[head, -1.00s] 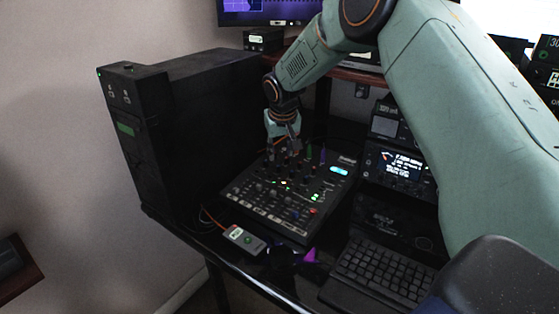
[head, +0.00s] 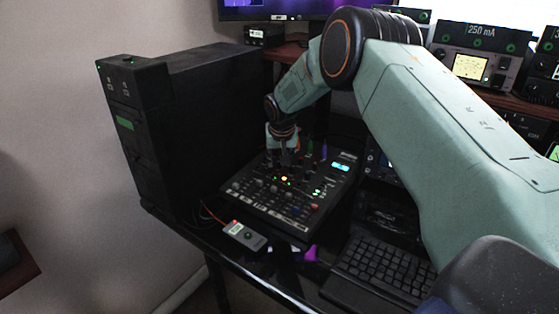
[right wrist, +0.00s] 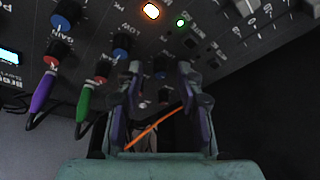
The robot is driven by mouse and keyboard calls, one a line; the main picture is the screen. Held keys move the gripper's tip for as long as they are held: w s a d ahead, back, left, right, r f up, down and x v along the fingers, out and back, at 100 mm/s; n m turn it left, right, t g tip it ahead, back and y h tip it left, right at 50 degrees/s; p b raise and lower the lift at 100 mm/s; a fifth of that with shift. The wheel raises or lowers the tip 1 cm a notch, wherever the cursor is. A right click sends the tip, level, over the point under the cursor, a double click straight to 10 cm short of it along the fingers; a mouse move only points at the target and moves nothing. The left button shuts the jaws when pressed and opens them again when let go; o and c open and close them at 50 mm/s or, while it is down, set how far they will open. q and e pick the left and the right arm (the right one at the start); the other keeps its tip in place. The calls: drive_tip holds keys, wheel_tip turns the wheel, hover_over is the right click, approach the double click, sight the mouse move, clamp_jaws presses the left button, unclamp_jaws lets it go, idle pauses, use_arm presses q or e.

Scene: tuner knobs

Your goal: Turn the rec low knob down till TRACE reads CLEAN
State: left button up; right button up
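The dark mixer (head: 262,205) lies on the desk with rows of knobs, lit buttons and a small cyan screen (head: 341,168). My right gripper (head: 284,160) points down over its far left part. In the right wrist view the gripper (right wrist: 160,75) is open, its two fingers apart close to the panel, with no knob clearly seen between them. A blue-capped knob (right wrist: 121,42) sits beside a LOW label, just left of the fingers. The rec low knob cannot be singled out, and no TRACE reading is legible. My left gripper is not in view.
A small grey box (head: 243,235) with a red light lies before the mixer. A black computer tower (head: 200,125) stands left and a keyboard (head: 385,265) lies right. Purple (right wrist: 42,92) and green (right wrist: 83,103) plugs stick up from the panel near the gripper.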

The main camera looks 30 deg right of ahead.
drive_tip(key=shift+c, duration=0.4)
clamp_jaws()
drive_tip(key=shift+n+p, duration=0.5)
drive_tip(key=shift+p, duration=0.1)
drive_tip(key=shift+o, duration=0.4)
unclamp_jaws()
drive_tip(key=v, duration=1.2)
